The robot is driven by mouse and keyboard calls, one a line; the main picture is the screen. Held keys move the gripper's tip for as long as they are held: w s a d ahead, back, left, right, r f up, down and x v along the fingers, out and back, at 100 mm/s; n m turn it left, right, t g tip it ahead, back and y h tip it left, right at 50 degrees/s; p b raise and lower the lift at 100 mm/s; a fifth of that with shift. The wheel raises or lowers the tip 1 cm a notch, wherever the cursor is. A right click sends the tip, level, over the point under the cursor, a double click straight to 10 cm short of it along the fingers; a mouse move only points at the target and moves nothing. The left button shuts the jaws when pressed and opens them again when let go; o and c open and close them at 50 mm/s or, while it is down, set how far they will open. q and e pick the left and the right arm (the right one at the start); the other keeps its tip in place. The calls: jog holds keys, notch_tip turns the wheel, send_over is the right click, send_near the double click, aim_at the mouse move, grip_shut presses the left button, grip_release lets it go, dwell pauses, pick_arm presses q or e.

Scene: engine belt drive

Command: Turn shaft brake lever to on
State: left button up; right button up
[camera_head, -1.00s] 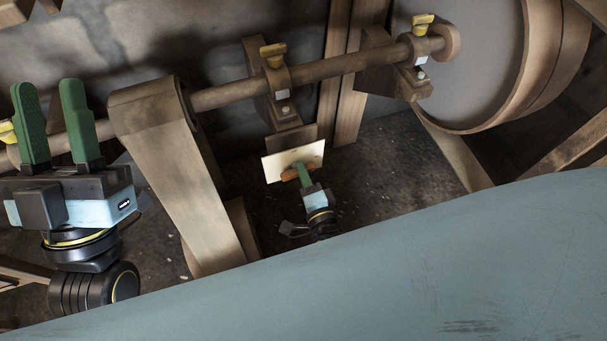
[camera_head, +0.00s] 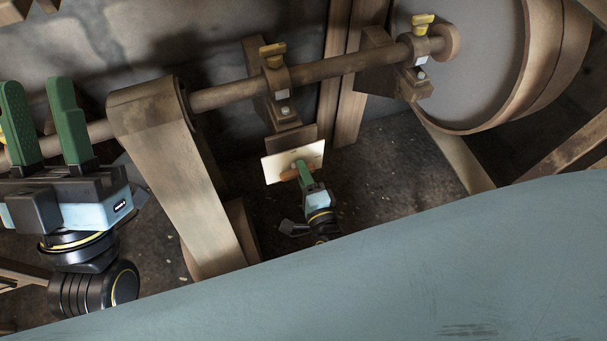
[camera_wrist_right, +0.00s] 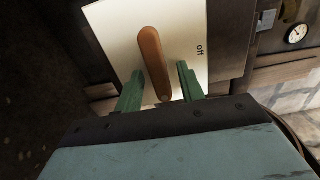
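The shaft brake lever (camera_wrist_right: 152,60) is an orange-brown wooden handle on a white plate (camera_wrist_right: 112,32) with the word "off" at its right side in the right wrist view. The plate also shows in the head view (camera_head: 277,165), with the lever (camera_head: 290,174) partly hidden by my right gripper. My right gripper (camera_head: 302,172) has its green fingers on either side of the lever's lower end (camera_wrist_right: 160,90), with a visible gap on each side. Whether a finger touches the lever is unclear. My left gripper (camera_head: 43,125) is open and empty at the left, in front of the shaft.
A large wheel (camera_head: 540,60) stands at the right. A big blue-grey surface (camera_head: 350,280) fills the foreground.

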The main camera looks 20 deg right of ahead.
pick_arm(q)
jog(key=shift+w+d+f+g+y+p, duration=0.2)
jog(key=shift+w+f+g+y+p, duration=0.15)
jog(key=shift+w+f+g+p, duration=0.8)
jog(key=shift+w+d+f+g+y+p, duration=0.3)
jog(key=shift+w+f+g+p, duration=0.5)
jog(key=shift+g, duration=0.75)
pick_arm(e)
jog(key=s, duration=1.3)
jog(key=shift+s+d, duration=0.2)
pick_arm(q)
jog(key=shift+s+a, duration=0.1)
